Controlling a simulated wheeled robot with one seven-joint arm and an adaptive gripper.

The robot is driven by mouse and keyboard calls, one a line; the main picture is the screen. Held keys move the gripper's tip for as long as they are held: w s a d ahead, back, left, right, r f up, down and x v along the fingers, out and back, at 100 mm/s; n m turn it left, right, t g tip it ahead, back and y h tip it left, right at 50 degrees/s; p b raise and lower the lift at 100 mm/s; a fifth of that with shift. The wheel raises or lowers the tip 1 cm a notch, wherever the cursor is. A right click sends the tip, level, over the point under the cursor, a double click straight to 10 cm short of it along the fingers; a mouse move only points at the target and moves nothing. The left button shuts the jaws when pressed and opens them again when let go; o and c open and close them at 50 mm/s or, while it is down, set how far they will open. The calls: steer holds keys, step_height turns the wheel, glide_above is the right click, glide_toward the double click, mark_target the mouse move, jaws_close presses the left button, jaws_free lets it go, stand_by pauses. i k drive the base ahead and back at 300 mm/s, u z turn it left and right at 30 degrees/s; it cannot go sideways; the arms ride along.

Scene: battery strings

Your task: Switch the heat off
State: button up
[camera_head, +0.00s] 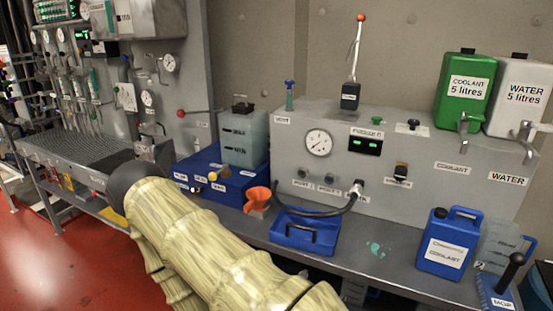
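No switch can be clearly read as the heat switch. A blue box (240,184) on the bench, left of centre, has small knobs and labels on its front, too small to read surely. One yellow knob (212,176) stands out there. A translucent grey-green tank (240,142) with dark markings stands on the box. My arm, in a pale yellow ribbed cover with a dark rounded part at its upper left, crosses the lower middle in front of the bench. My gripper's fingers cannot be made out.
A grey panel (285,150) carries a gauge, a green display and an upright red-tipped lever (358,45). Green (463,95) and white containers stand on it. An orange funnel (257,198), blue tray (305,232) and blue coolant jug (448,245) occupy the bench. Red floor shows lower left.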

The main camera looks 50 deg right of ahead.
mark_target(198, 190)
steer(key=z, duration=1.35)
